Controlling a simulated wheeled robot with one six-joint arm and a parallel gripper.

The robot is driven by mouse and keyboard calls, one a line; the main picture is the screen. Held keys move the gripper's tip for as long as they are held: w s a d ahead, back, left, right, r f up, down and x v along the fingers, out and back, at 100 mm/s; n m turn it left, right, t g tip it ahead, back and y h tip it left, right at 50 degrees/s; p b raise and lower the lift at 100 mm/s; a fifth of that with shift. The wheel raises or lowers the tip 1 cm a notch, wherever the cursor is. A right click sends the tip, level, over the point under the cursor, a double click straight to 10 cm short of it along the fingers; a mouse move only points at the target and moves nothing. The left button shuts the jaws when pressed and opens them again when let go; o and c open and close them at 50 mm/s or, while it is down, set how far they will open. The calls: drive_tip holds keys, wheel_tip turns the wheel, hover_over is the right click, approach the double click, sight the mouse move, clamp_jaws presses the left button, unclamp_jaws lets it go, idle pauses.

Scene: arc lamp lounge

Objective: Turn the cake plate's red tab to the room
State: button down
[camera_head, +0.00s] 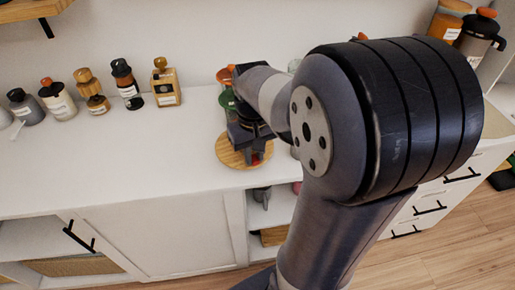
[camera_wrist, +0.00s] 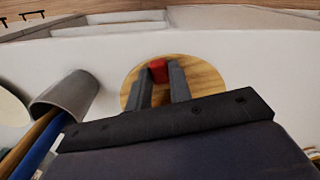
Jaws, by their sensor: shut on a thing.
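The cake plate is a round wooden disc (camera_head: 228,154) on the white counter, near its front edge. It also shows in the wrist view (camera_wrist: 207,82). Its red tab (camera_wrist: 158,69) stands at the rim on the side towards the counter's front edge and the floor. A bit of red tab (camera_head: 256,158) shows under my gripper (camera_head: 248,150) in the head view. In the wrist view my gripper (camera_wrist: 159,76) has its two dark fingers on either side of the tab, shut on it. My arm hides part of the plate in the head view.
A grey cup (camera_wrist: 66,94) with pencils stands left of the plate in the wrist view. Several bottles and jars (camera_head: 96,95) line the counter's back left. Green and orange-topped items (camera_head: 227,97) stand behind the plate. The counter left of the plate is clear.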

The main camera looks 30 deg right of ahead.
drive_tip(key=shift+w+a+m+p, duration=0.1)
drive_tip(key=shift+a+m+p, duration=0.5)
drive_tip(key=shift+m, duration=0.5)
drive_tip(key=shift+a+m, duration=0.2)
drive_tip(key=shift+m, duration=0.1)
drive_tip(key=c, duration=1.3)
unclamp_jaws()
wheel_tip(320, 180, up, 11)
drive_tip(key=shift+f+p, duration=0.1)
drive_tip(key=shift+p, duration=0.8)
wheel_tip(320, 180, down, 11)
drive_tip(key=shift+r+b, duration=0.1)
drive_tip(key=shift+b, duration=0.85)
drive_tip(key=shift+r, duration=0.1)
